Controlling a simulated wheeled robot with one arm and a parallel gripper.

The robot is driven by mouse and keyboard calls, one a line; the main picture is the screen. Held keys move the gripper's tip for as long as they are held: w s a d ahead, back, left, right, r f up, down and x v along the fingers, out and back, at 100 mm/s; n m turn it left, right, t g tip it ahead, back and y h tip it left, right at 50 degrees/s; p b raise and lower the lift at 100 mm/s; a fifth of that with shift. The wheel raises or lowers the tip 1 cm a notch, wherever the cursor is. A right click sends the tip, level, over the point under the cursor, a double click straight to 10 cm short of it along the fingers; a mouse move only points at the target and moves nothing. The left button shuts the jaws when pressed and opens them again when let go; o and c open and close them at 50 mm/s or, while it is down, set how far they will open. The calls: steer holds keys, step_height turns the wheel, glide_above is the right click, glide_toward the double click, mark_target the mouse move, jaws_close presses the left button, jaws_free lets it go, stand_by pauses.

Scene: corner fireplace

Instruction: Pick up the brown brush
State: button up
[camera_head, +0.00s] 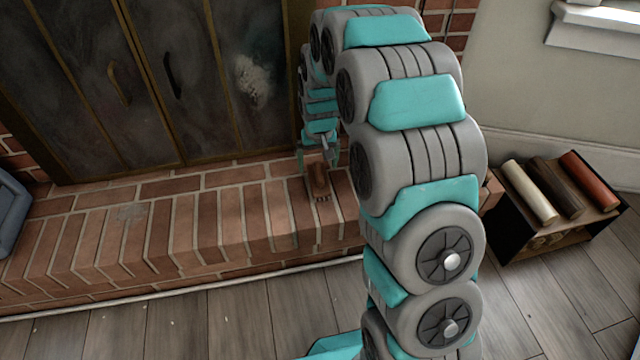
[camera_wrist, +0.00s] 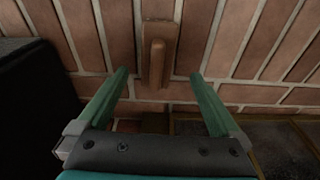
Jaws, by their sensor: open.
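The brown brush (camera_head: 319,181) lies on the brick hearth ledge in front of the fireplace doors. In the wrist view the brush (camera_wrist: 158,55) shows as a brown block with a raised handle, upper middle. My gripper (camera_wrist: 158,78) is open, with one green finger on each side of the brush's line. The near end of the brush reaches between the fingertips, and neither finger appears to touch it. In the head view my gripper (camera_head: 321,160) is right by the brush and partly hidden by my arm.
Dark fireplace doors (camera_head: 170,80) stand behind the brick hearth (camera_head: 200,225). A black log holder (camera_head: 540,239) with several logs is on the floor at right. A blue-grey object (camera_head: 10,215) sits at the left edge. The hearth left of the brush is clear.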

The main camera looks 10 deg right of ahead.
mark_target(318, 170)
steer(key=f, duration=0.2)
steer(key=w+f, duration=0.1)
steer(key=f, duration=0.5)
steer(key=shift+w+d+b, duration=0.3)
steer(key=shift+w, duration=0.05)
steer(key=c, duration=1.5)
steer(key=shift+r, duration=0.1)
steer(key=shift+c, duration=0.2)
steer(key=shift+r, duration=0.85)
step_height(318, 170, up, 2)
steer(key=shift+r, duration=0.1)
steer(key=s+d, duration=0.2)
steer(key=s, duration=0.2)
steer(key=s+d, duration=0.2)
steer(key=s, duration=0.3)
steer(key=s+d+r+p, duration=0.1)
steer(key=s+d, duration=0.2)
steer(key=s, duration=0.2)
steer(key=shift+s, duration=0.2)
